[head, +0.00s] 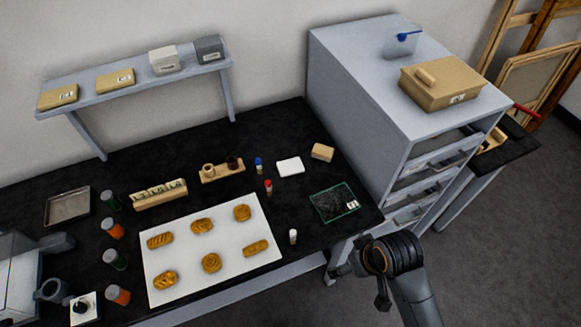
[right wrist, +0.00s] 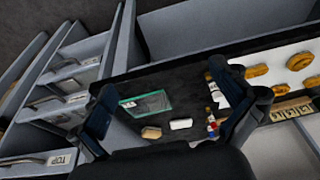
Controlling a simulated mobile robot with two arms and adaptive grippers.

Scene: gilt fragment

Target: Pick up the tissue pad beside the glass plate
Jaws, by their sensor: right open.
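The tissue pad (head: 290,167) is a small white block lying flat on the black bench. It also shows in the right wrist view (right wrist: 181,124). The glass plate (head: 335,203) is dark with a green edge and a small white label, in front and to the right of the pad, apart from it. It shows in the right wrist view too (right wrist: 148,103). My right gripper (head: 358,280) is off the bench's front edge, short of the plate and pad. In the right wrist view its fingers (right wrist: 165,85) are wide apart with nothing between them. My left gripper is not seen.
A tan block (head: 322,152) lies right of the pad; small blue-capped (head: 258,165) and red-capped (head: 268,187) bottles stand left of it. A white-capped vial (head: 293,237) stands near the front edge. A grey drawer cabinet (head: 350,90) rises at right, some drawers ajar.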

